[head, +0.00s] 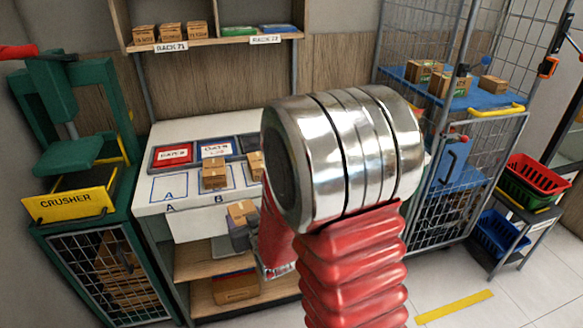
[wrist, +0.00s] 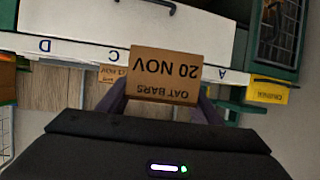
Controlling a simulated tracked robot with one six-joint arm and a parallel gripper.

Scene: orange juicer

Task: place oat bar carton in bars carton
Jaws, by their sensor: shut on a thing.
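The oat bar carton (wrist: 163,75) is brown and reads "OAT BARS" and "20 NOV", upside down in the wrist view. My gripper (wrist: 163,97) is shut on it, with a dark finger at each side. In the head view the carton (head: 241,211) is held in front of the white table's front edge, below letter B. My gripper (head: 241,236) is partly hidden there by my arm. A red-framed panel (head: 172,154) on the table has lettering that looks like "BARS"; I cannot tell whether it is the bars carton.
Brown cartons stand at B (head: 214,174) and to its right (head: 256,166) on the white table (head: 150,205). Space A (head: 169,189) is empty. The green crusher (head: 75,205) stands left. A wire cage trolley (head: 465,150) stands right. My arm hides the table's right part.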

